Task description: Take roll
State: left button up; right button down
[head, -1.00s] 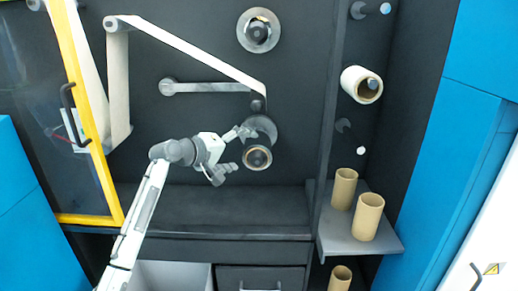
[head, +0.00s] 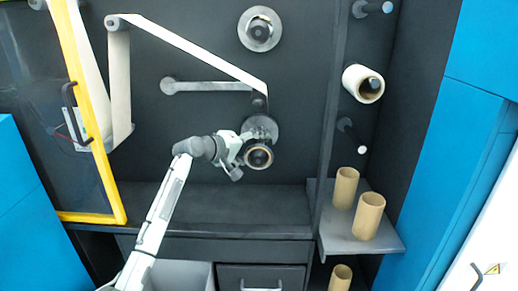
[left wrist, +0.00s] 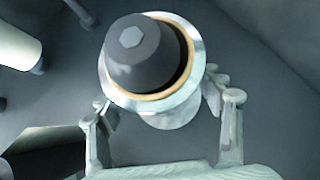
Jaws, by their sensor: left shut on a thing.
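A roll with a pale outer surface and a tan core edge (head: 269,158) sits around a dark spindle on the machine's dark panel. It also shows in the left wrist view (left wrist: 180,111), with the dark hex-tipped spindle end (left wrist: 132,52) inside its core. My left gripper (head: 250,146) reaches in from the left and is shut on the roll. In the left wrist view its fingers (left wrist: 164,112) stand on both sides of the roll. The fingertips are partly hidden behind it. My right gripper is in neither view.
A white web (head: 190,48) runs from a roller to the spindle area. Another roll (head: 258,44) is mounted above. At right, a white roll (head: 355,83) hangs on a peg and cardboard cores (head: 367,217) stand on a shelf (head: 340,240). A yellow-framed door (head: 97,165) stands open at left.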

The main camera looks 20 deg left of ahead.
pick_arm(q)
jog(key=c, duration=0.4)
jog(key=shift+r, duration=0.1)
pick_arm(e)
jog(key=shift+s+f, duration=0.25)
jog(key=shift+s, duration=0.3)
